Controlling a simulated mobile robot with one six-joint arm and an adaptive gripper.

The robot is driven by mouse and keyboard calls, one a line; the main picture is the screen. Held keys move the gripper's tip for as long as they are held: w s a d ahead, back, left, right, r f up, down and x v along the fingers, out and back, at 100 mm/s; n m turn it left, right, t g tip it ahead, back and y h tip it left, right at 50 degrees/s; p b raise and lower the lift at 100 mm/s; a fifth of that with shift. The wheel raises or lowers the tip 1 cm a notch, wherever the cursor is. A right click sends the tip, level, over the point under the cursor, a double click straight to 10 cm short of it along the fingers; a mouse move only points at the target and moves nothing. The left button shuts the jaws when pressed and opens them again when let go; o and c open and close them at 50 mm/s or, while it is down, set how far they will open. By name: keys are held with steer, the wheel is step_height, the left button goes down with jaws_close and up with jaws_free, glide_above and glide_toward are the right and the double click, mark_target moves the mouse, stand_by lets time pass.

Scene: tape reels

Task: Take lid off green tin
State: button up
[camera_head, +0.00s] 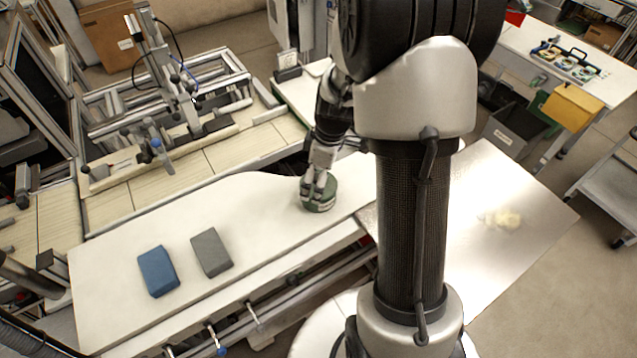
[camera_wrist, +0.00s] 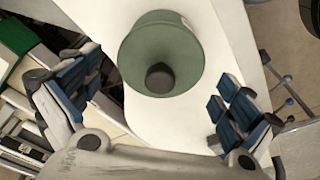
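The green tin (camera_head: 319,196) stands on the white worktop, near its right end in the head view. My gripper (camera_head: 318,180) is over the tin in the head view. In the wrist view my gripper (camera_wrist: 158,105) is open, its blue-padded fingers spread wide to the left and right of the lid. No finger visibly touches the lid or knob there. The tin's body below the lid is mostly hidden in the wrist view.
A blue block (camera_head: 158,271) and a grey block (camera_head: 211,252) lie on the white worktop (camera_head: 110,255), left of the tin. A metal sheet (camera_head: 520,240) with a pale yellowish heap (camera_head: 502,218) is at the right. A framed machine (camera_head: 170,110) stands behind the worktop.

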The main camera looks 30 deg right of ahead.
steer(key=c, duration=0.9)
steer(key=shift+s+a+f, duration=0.1)
steer(key=shift+s, duration=0.15)
steer(key=c, duration=0.9)
steer(key=shift+c, duration=0.5)
